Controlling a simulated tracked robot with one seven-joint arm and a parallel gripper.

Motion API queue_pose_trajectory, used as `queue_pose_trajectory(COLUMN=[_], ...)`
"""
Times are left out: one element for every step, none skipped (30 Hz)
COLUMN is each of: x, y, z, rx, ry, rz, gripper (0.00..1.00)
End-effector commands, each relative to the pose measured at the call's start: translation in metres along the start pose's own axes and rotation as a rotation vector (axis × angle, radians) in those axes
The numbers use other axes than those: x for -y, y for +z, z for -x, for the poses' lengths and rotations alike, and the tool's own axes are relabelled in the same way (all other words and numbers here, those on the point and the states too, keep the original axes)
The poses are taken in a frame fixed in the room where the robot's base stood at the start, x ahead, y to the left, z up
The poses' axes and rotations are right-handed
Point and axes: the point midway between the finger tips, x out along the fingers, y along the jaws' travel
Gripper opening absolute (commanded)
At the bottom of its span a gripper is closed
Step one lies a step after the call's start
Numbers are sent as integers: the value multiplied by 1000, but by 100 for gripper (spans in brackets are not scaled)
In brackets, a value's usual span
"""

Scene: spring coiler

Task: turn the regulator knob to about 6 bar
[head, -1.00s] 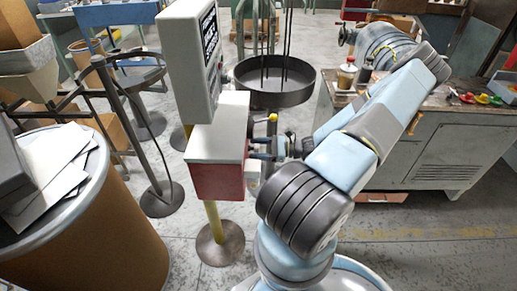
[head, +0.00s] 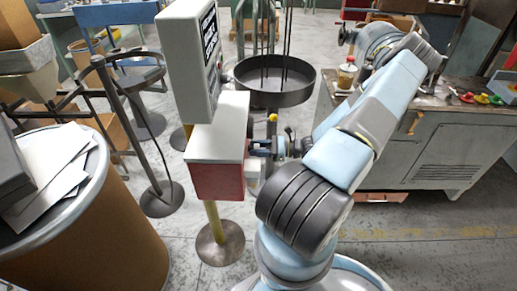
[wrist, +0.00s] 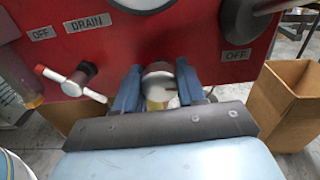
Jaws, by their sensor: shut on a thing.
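The regulator knob (wrist: 158,82) is a pale round knob under the red panel (wrist: 200,45) in the wrist view. My gripper (wrist: 158,88) is shut on it, with one blue finger on each side. The round gauge (wrist: 143,3) above it is cut off by the picture's top edge, so its reading cannot be seen. In the head view my gripper (head: 262,146) is at the right side of the red and white box (head: 217,180). The knob is hidden there.
A red-and-white handled valve (wrist: 72,80) is left of the knob, near the DRAIN label (wrist: 90,22). A dark handle (wrist: 243,28) is at the right. In the head view, a grey screen cabinet (head: 190,60) stands above the box and a black round pan (head: 275,85) behind.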

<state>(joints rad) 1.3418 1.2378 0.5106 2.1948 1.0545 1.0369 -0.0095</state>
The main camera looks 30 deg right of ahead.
Motion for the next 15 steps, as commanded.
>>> queue_pose_trajectory(x=[-2, -3, -3, -3, -3, -3, -3, -3, -3, -3, -2, -2, -2, -2, -2], y=[-1, -1, -1, -1, -1, -1, -1, -1, -1, -1, -1, -1, -1, -1, -1], z=[0, 0, 0, 0, 0, 0, 0, 0, 0, 0, 0, 0, 0, 0, 0], rx=[-1, -1, -1, 0, -1, -1, -1, -1, -1, -1, -1, 0, 0, 0, 0], ry=[4, 4, 3, 4, 4, 4, 4, 4, 4, 4, 3, 3, 3, 3, 2], rz=[-7, -8, -8, -8, -8, -8, -8, -8, -8, -8, -7, -7, -7, -6, -6], gripper=[9, 9, 9, 9, 9, 9, 9, 9, 43, 46, 49, 53, 56, 59, 63])
